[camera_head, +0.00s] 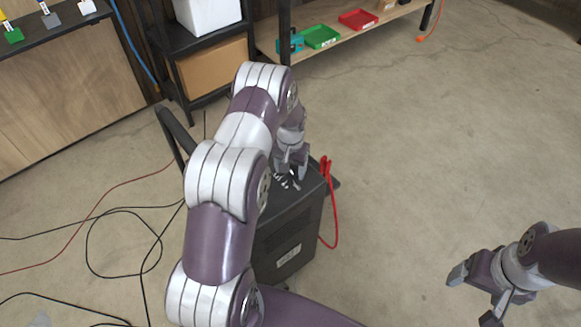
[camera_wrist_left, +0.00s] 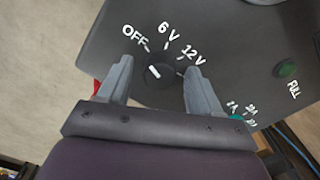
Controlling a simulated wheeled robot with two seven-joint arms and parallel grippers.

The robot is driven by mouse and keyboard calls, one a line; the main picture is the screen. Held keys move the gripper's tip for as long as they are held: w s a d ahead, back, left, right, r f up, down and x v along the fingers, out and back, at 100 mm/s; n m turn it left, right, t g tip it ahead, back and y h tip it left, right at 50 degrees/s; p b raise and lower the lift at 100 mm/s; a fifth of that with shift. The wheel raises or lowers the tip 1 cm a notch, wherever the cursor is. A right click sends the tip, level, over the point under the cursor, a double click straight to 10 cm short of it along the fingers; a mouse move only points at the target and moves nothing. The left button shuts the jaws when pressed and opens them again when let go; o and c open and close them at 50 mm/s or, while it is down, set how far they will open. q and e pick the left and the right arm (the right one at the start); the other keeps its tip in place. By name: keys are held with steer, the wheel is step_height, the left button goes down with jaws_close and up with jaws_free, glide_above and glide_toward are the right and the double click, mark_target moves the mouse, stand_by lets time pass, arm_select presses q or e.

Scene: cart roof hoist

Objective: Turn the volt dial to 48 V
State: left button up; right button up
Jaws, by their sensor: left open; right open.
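The black charger (camera_head: 290,240) stands on the floor, its top panel partly hidden by my left arm. In the left wrist view, the round black volt dial (camera_wrist_left: 160,76) has a white pointer mark aimed up-left, roughly towards OFF. The labels OFF, 6 V and 12 V are readable; no 48 V label shows, and my right-hand finger covers part of the panel. My left gripper (camera_wrist_left: 160,82) is open, its fingers on either side of the dial with gaps visible; it also shows over the charger in the head view (camera_head: 291,172). My right gripper (camera_head: 474,297) is open and empty above the floor.
A green button (camera_wrist_left: 288,68) marked FULL and smaller amp labels sit right of the dial. A red clamp and cable (camera_head: 335,215) hang at the charger's right side. Black cables (camera_head: 120,212) lie on the floor at left. Shelves stand behind; the floor at right is clear.

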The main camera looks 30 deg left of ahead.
arm_select(q)
steer(key=c, duration=1.1)
steer(key=shift+o, duration=0.2)
